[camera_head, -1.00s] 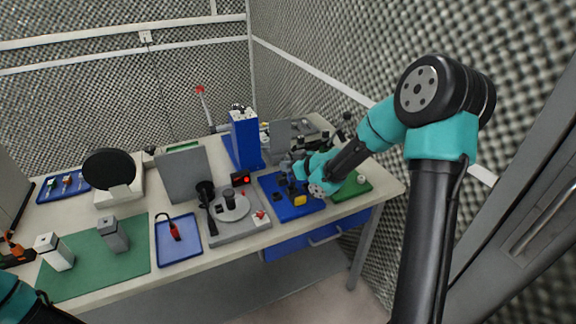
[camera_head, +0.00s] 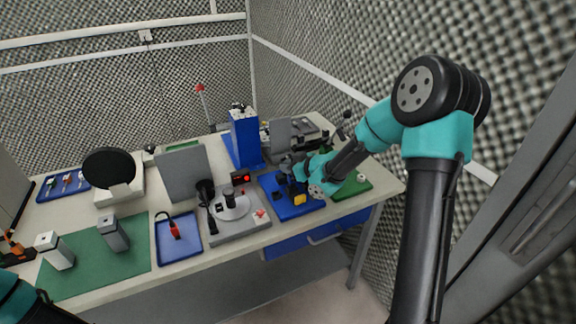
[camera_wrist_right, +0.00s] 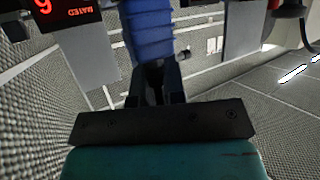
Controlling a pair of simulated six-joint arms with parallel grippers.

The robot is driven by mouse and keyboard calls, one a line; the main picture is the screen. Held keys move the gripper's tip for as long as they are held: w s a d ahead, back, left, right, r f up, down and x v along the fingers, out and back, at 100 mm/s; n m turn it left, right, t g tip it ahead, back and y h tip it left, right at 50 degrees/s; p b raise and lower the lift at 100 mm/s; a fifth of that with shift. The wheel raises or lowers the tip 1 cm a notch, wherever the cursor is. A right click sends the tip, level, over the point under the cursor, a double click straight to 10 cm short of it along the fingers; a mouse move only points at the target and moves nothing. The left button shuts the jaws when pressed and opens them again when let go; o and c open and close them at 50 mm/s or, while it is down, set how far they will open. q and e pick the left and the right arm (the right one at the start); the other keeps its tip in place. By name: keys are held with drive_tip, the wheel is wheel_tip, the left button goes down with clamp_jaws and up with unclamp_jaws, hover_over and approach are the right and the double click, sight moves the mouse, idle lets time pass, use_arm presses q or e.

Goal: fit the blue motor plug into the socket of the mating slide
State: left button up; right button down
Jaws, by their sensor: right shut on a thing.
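My right gripper (camera_head: 290,168) is over the blue base plate (camera_head: 309,207) at the right part of the bench. In the right wrist view the gripper (camera_wrist_right: 155,82) is shut on a blue ribbed body, the blue motor plug (camera_wrist_right: 151,35). The plug's far end is cut off by the top of that view. A yellow block (camera_head: 299,198) and a small dark block stand on the base plate. The slide's socket is too small or hidden to tell, and I cannot tell whether the plug touches it. My left gripper is out of view; only part of its arm shows at lower left.
A red-lit display (camera_head: 241,178) stands left of the base plate; in the right wrist view its panel (camera_wrist_right: 66,14) reads MATED upside down. A grey fixture (camera_head: 253,223), a blue tower (camera_head: 245,137) and a green board (camera_head: 351,187) stand close around.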

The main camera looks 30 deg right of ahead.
drive_tip(key=shift+f, duration=0.95)
drive_tip(key=c, duration=1.1)
unclamp_jaws()
drive_tip(key=v, duration=1.7)
drive_tip(key=shift+r, duration=0.3)
drive_tip(key=shift+s+d, duration=0.1)
drive_tip(key=shift+d, duration=0.05)
